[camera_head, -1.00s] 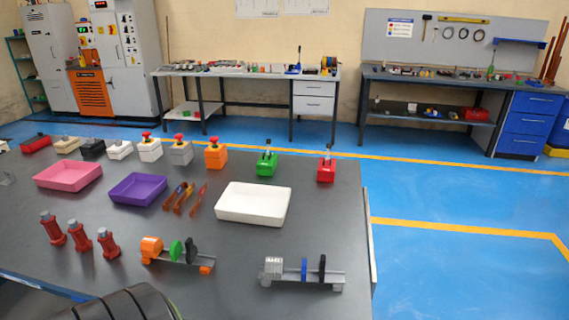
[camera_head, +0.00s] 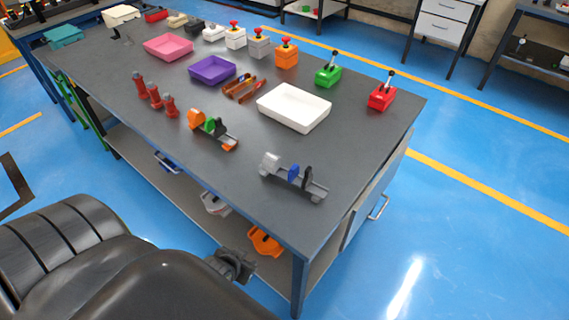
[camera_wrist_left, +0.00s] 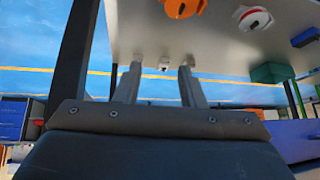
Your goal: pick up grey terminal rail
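The grey terminal rail (camera_head: 312,191) lies on the dark tabletop near its front right, in the head view. It carries a light grey block at its left end and a blue and a black piece along it. My left gripper (camera_head: 240,264) is low in front of the table, below the tabletop and well away from the rail. In the left wrist view the two fingers of my left gripper (camera_wrist_left: 161,68) are apart with nothing held between them. The rail does not show in that view. My right gripper is not in view.
An orange terminal rail (camera_head: 226,139) lies left of the grey one, and a white tray (camera_head: 294,124) behind it. Red posts (camera_head: 155,97) stand further left. The table's front edge and the lower shelf, with an orange item (camera_head: 264,242), are close to my left gripper.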

